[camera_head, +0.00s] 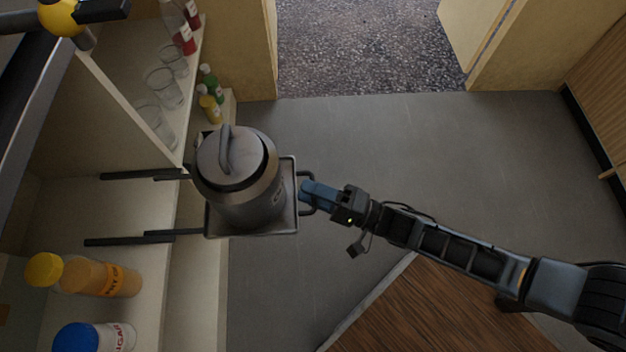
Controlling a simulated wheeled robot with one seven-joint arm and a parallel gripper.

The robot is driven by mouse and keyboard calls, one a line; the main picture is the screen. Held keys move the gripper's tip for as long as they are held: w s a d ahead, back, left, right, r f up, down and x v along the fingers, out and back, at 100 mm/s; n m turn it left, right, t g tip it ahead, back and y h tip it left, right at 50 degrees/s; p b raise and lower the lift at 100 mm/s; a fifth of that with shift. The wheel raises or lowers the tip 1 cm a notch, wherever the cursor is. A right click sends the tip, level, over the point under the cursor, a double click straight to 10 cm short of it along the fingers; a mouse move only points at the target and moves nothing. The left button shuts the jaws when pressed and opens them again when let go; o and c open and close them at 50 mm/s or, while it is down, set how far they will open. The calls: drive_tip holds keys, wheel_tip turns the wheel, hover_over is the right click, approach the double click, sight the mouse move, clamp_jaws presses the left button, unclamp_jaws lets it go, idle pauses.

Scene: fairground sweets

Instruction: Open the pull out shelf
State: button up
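The pull out shelf (292,205) is a grey metal tray that stands out from the shelving on two dark slide rails (160,236). A large grey lidded canister (240,185) stands upright on it and hides most of its surface. A dark handle (309,192) sticks out from the shelf's right side. My gripper (306,192) is at that handle, with its blue fingers reaching around or against it. The view from above does not show clearly whether the fingers are closed on it.
Glasses (160,88) and bottles (211,92) stand on the upper left shelves. An orange container (102,278) and a blue-lidded jar (90,337) are at lower left. A wooden surface (420,315) lies below my arm. Grey floor (420,140) is clear beyond my gripper.

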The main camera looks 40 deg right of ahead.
drive_tip(key=shift+s+f, duration=0.1)
drive_tip(key=shift+s+d+f, duration=0.1)
drive_tip(key=shift+s+d, duration=0.05)
drive_tip(key=shift+s, duration=0.05)
drive_tip(key=v, duration=0.7)
drive_tip(key=shift+s+d, duration=0.1)
idle(0.4)
